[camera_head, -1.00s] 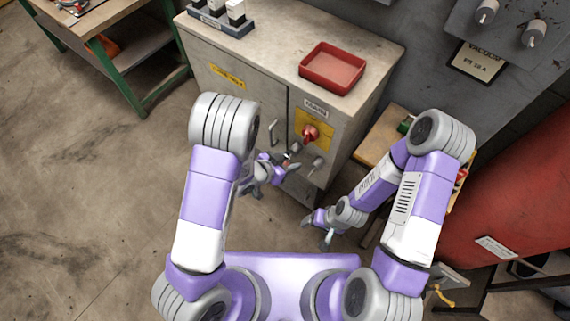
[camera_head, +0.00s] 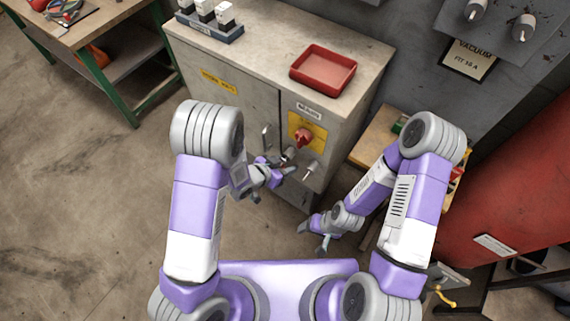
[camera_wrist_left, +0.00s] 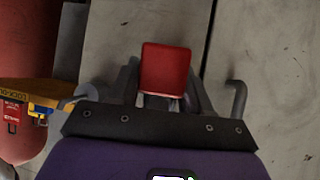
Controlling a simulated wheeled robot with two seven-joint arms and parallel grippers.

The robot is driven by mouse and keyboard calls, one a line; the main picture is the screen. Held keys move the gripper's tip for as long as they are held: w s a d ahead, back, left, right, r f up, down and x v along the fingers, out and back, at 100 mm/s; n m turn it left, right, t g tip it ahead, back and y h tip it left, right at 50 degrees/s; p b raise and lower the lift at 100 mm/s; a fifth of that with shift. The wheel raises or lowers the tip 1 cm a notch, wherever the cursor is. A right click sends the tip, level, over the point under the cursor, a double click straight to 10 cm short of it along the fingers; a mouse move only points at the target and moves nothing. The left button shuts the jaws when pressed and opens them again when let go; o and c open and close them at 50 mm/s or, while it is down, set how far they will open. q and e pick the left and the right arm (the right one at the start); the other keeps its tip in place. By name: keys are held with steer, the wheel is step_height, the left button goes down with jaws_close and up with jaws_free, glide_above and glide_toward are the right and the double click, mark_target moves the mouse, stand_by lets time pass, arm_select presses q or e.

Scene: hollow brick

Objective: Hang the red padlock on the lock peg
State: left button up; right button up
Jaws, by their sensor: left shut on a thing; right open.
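The red padlock (camera_wrist_left: 166,70) is between the two fingers of my left gripper (camera_wrist_left: 160,88) in the left wrist view, its red body facing the camera; its shackle cannot be made out. In the head view my left gripper (camera_head: 275,182) is close to the cabinet front, just below and left of two grey pegs, an upper one (camera_head: 290,153) and a lower one (camera_head: 311,170). I cannot tell whether the padlock touches a peg. My right gripper (camera_head: 314,236) is open and empty, low in front of the cabinet.
A red rotary switch (camera_head: 304,137) on a yellow plate is just above the pegs. A door handle (camera_head: 267,138) stands out left of it. The cabinet (camera_head: 265,50) carries a red tray (camera_head: 323,68). A red tank (camera_head: 515,185) stands at the right.

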arm_select(q)
steer(key=o, duration=1.2)
steer(key=shift+c, duration=0.2)
steer(key=p+v, duration=0.2)
steer(key=v, duration=0.6)
steer(key=s+a+f+n+g+y, duration=0.25)
steer(key=a+f+n, duration=0.25)
steer(key=f, duration=0.4)
steer(key=s+f+n+g+y, duration=0.1)
steer(key=s+f+n+g, duration=0.3)
steer(key=s, duration=0.7)
steer(key=shift+s+a+f+n+g, duration=0.25)
steer(key=shift+f+n+g, duration=0.1)
steer(key=shift+f+n, duration=1.05)
steer(key=shift+w+y, duration=0.1)
steer(key=shift+y, duration=0.15)
